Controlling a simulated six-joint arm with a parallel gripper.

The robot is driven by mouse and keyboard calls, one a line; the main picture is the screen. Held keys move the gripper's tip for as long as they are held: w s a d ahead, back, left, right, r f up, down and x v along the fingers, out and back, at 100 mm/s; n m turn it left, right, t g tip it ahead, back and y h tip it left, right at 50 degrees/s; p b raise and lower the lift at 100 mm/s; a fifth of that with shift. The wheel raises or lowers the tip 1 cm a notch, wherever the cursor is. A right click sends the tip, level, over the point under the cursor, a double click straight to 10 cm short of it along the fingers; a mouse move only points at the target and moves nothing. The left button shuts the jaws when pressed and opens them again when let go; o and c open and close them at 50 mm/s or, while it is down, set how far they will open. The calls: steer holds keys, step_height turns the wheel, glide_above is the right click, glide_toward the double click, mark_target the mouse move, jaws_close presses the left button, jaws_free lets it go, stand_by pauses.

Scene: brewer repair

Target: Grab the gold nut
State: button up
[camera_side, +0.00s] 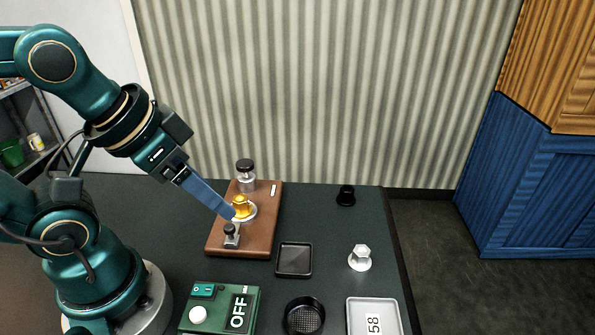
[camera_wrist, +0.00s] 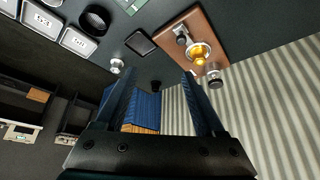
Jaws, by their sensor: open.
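The gold nut (camera_side: 241,207) sits on a pale round plate on a brown wooden board (camera_side: 262,230). In the wrist view the gold nut (camera_wrist: 199,58) is above and right of the right fingertip, outside the gap between the fingers. My gripper (camera_side: 230,213) points down and right in the side view, its blue finger tip beside the nut's left edge; contact cannot be told. In the wrist view my gripper (camera_wrist: 159,74) is open, with two separate fingers and nothing between them.
A silver post with a black knob (camera_side: 245,175) stands behind the nut, and a small clamp (camera_side: 231,236) stands in front. Right of the board are a black square tray (camera_side: 294,260), a white hex part (camera_side: 360,258) and a black knob (camera_side: 346,195). A green OFF box (camera_side: 220,310) is in front.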

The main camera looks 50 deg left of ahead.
steer(key=m+y, duration=1.2)
steer(key=m, duration=1.1)
glide_toward(240, 203)
steer(key=x, duration=1)
steer(key=shift+c, duration=0.3)
